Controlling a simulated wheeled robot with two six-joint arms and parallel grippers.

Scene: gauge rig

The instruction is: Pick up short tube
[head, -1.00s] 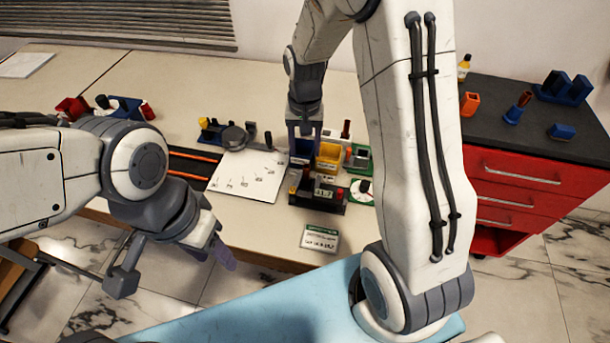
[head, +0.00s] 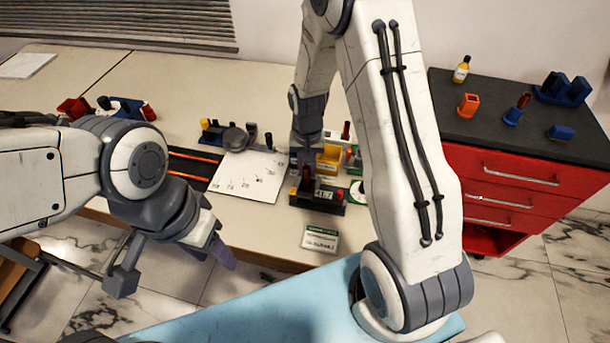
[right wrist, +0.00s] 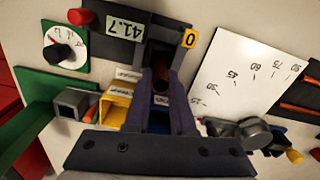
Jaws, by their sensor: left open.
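A reddish-brown tube, likely the short tube, stands at the black gauge block (head: 330,200) with the lit readout. It shows in the right wrist view (right wrist: 160,79) between the tips of my right gripper (right wrist: 160,85). In the head view my right gripper (head: 306,162) points down over the left part of the gauge block. The fingers straddle the tube; I cannot tell whether they press on it. The tube's lower end is hidden. My left gripper (head: 222,250) is open and empty, in front of the table edge.
A white marked sheet (head: 248,177) lies left of the gauge. A yellow bin (head: 329,157) stands behind it, and a small sign (head: 320,237) in front. A red drawer cabinet (head: 510,180) with a dark top carrying blue and orange holders stands right.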

